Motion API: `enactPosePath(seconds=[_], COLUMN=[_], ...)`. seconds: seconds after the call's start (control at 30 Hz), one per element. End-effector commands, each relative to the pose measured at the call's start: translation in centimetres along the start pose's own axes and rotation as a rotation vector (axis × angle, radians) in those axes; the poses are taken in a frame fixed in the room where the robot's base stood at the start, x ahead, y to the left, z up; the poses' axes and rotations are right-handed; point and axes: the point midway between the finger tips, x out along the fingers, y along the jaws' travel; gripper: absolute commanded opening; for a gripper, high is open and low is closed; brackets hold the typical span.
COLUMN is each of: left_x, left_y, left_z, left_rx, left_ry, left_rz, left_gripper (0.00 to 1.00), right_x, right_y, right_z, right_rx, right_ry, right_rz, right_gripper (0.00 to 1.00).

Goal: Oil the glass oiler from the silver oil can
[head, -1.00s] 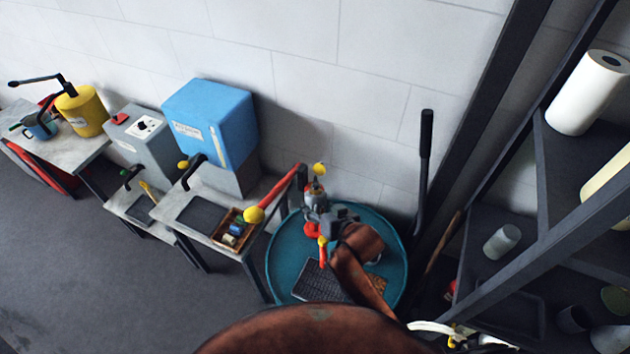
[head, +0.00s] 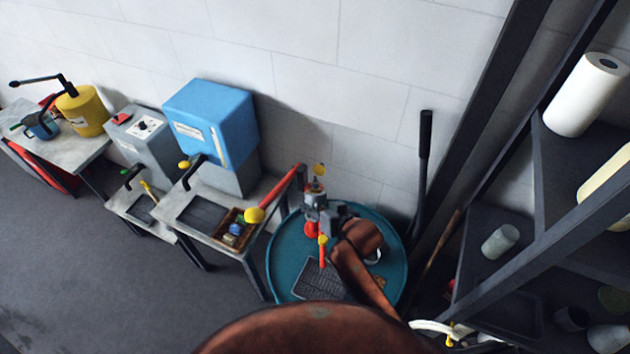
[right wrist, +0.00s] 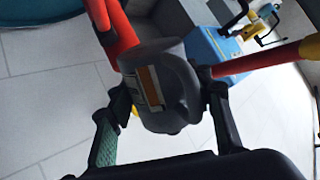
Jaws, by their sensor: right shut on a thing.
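My right gripper (head: 325,212) is over the teal round drum top, with its arm coming from below. In the right wrist view its two fingers (right wrist: 165,105) are closed on a rounded grey body (right wrist: 172,85) with a white and orange label. I cannot tell for sure whether this is the silver oil can. A red forked part (right wrist: 118,30) shows at its upper left, and a red bar (right wrist: 260,62) runs off to the right. I cannot make out the glass oiler for certain. My left gripper does not show.
The teal drum top (head: 285,265) carries a dark grate (head: 318,280). A dark shelf (head: 480,265) stands at right.

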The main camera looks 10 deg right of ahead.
Motion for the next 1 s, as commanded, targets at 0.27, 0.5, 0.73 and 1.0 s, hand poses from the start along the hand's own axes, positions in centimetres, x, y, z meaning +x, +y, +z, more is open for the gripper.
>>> enactPosePath(seconds=[0.27, 0.5, 0.73, 1.0], left_x=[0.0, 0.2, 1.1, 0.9], left_y=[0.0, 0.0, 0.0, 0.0], left_z=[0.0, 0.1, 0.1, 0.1], left_rx=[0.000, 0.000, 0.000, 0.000], left_ry=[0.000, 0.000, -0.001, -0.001], left_rz=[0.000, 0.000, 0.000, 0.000], left_gripper=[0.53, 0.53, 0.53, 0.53], right_x=[0.0, 0.1, 0.3, 0.2], right_y=[0.0, 0.0, 0.1, 0.1], right_z=[-0.1, 0.1, 0.5, 0.3], right_rx=[0.000, -0.004, -0.020, -0.022], right_ry=[0.002, 0.009, 0.045, 0.048], right_rz=[-0.001, 0.000, -0.001, -0.001], right_gripper=[0.03, 0.03, 0.03, 0.03])
